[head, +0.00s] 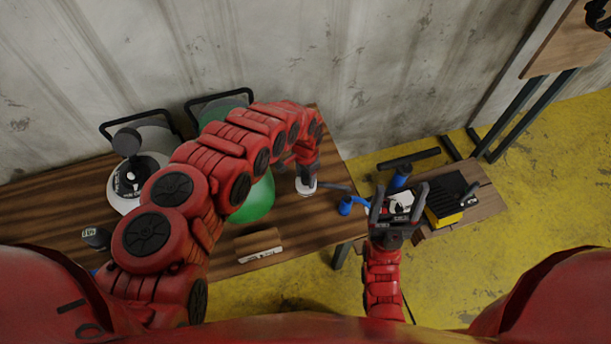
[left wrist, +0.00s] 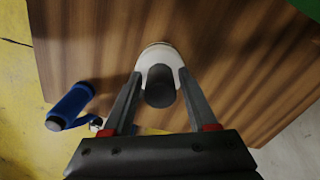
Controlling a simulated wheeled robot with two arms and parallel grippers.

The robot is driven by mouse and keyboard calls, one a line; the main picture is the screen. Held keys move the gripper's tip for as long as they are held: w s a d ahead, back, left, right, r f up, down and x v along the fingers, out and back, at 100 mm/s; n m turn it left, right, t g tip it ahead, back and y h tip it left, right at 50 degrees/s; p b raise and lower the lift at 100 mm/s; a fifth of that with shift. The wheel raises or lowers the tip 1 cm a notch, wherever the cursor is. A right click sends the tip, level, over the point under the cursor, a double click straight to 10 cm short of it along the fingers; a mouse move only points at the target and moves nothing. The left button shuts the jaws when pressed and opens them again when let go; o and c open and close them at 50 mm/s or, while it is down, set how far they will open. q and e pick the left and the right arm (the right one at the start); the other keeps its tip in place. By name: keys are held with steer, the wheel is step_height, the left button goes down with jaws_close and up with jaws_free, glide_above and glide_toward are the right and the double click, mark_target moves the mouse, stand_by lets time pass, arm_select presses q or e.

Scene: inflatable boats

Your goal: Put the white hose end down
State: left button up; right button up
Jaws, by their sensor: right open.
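The white hose end (head: 306,188) is at the right part of the wooden table, under my left gripper (head: 306,178). In the left wrist view the white hose end (left wrist: 158,55) has a dark cylindrical part at its middle. The fingers of my left gripper (left wrist: 160,78) touch it from both sides. It is at or just above the wood; I cannot tell if it rests there. My right gripper (head: 398,205) is open and empty, in front of the small side table.
The wooden table (head: 60,205) carries a green rounded object (head: 255,203), a brown box (head: 258,245) and a white device (head: 135,185). A blue cylinder (head: 345,205) is by its right edge. The side table (head: 485,205) holds a black-and-yellow box (head: 447,203) and a blue-bodied pump (head: 400,178).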

arm_select(q)
steer(key=shift+o, duration=0.6)
steer(key=shift+r, duration=0.1)
steer(key=shift+w+r, duration=0.15)
steer(key=shift+r, duration=0.35)
step_height(320, 180, up, 11)
stand_by(0.6)
